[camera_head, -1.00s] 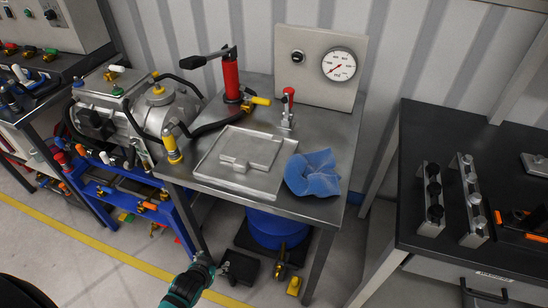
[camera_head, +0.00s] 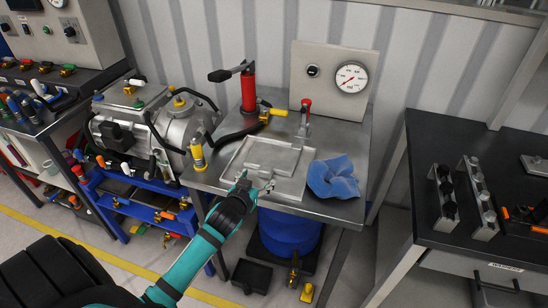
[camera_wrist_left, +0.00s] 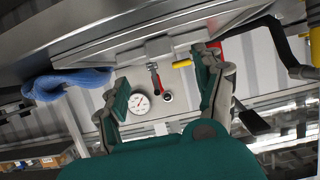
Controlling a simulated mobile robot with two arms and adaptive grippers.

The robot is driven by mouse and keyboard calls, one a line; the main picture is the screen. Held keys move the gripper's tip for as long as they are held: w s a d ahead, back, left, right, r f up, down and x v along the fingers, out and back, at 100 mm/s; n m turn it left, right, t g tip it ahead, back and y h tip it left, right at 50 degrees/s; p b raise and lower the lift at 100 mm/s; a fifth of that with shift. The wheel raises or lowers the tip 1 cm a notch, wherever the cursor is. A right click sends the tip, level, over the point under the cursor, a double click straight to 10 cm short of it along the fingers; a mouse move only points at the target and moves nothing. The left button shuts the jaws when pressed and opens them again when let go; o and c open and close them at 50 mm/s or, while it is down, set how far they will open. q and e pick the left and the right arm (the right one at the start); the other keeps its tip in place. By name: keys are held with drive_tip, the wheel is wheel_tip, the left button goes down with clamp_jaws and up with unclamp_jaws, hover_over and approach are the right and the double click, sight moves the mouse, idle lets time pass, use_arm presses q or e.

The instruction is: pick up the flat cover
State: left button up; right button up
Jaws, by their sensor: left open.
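The flat cover (camera_head: 272,153) is a grey metal plate lying in a shallow metal tray (camera_head: 297,186) on the steel table. My left gripper (camera_head: 256,183) is at the front edge of the tray, in front of the cover, and partly hides the tray's near side. In the left wrist view the two teal fingers (camera_wrist_left: 160,88) are apart with nothing between them. I cannot make out the cover clearly in that view. My right gripper is not in view.
A crumpled blue cloth (camera_head: 334,178) lies right of the tray. A red hand pump (camera_head: 248,92) and a red-handled clamp (camera_head: 305,118) stand behind it. A gauge panel (camera_head: 333,78) is at the back. A metal drive unit (camera_head: 172,125) is at the left. A black bench (camera_head: 477,180) stands at the right.

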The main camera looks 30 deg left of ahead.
sight(264, 172)
use_arm(q)
drive_tip(key=shift+x, duration=1.15)
drive_tip(key=shift+w, duration=0.25)
drive_tip(key=shift+w+a+f, duration=0.1)
drive_tip(key=shift+w, duration=0.1)
drive_tip(key=shift+w+a+p, duration=0.15)
drive_tip(key=shift+w+p, duration=0.2)
drive_tip(key=shift+p, duration=0.05)
drive_tip(key=x, duration=0.3)
drive_tip(key=shift+w+a+f+p, duration=0.1)
drive_tip(key=shift+w+f+p, duration=0.05)
drive_tip(key=shift+p, duration=0.2)
drive_tip(key=shift+w+f, duration=0.25)
drive_tip(key=shift+w, duration=0.1)
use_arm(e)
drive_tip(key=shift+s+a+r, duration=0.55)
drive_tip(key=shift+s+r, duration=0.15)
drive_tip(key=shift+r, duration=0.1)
use_arm(q)
drive_tip(key=shift+s, duration=0.1)
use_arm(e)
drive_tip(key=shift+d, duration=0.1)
